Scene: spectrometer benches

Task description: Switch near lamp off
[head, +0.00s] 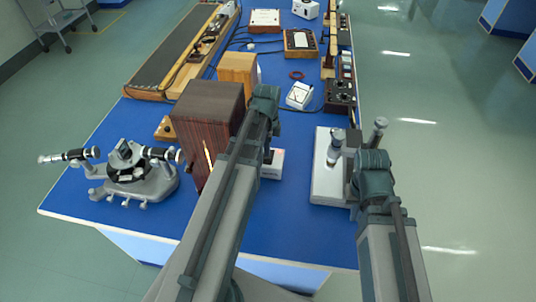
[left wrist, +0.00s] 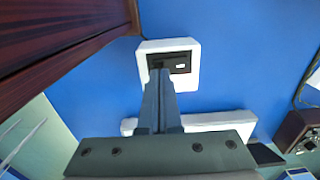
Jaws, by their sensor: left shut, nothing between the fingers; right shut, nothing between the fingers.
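The near lamp (head: 205,115) is a dark brown wooden housing left of my left arm; a bright slit glows on its near side. Its dark side (left wrist: 60,35) fills the upper left of the left wrist view. A small white switch box (head: 272,168) stands right of it, with a black rocker (left wrist: 181,61) on top. My left gripper (head: 268,154) is shut and empty, pointing down over the box. In the left wrist view its fingertips (left wrist: 160,74) overlap the rocker's near left edge; contact cannot be told. My right gripper (head: 354,205) is shut, mostly hidden by its wrist.
A spectrometer (head: 130,175) stands left of the lamp. A white slab (head: 326,185) with metal posts lies beside my right gripper. A lighter wooden box (head: 237,68), meters and cables lie farther back. Blue bench top is clear between the switch box and the slab.

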